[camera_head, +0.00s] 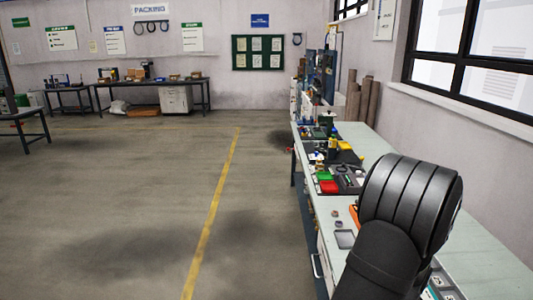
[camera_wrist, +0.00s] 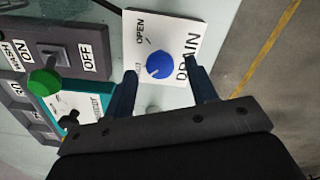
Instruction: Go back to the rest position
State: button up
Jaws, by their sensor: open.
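In the wrist view my gripper (camera_wrist: 160,88) is open, with its two dark fingers spread apart and nothing held between them. A blue round knob (camera_wrist: 159,65) on a white plate marked OPEN and DRAIN (camera_wrist: 185,27) shows between and beyond the fingertips. I cannot tell how far the fingertips are above the plate. In the head view my dark arm covers part of the workbench (camera_head: 480,245), and the gripper itself is hidden there.
Left of the knob, a grey panel marked ON and OFF (camera_wrist: 75,35) carries a green knob (camera_wrist: 43,82). A cable (camera_wrist: 110,6) runs near the plate. The floor (camera_head: 120,200) left is clear.

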notch_tip(320, 180, up, 16)
notch_tip(320, 180, down, 17)
jog(key=shift+r, duration=0.1)
jog(key=shift+f, duration=0.35)
jog(key=m, duration=0.8)
jog(key=shift+r, duration=0.1)
jog(key=m, duration=0.3)
jog(key=shift+m, duration=2.3)
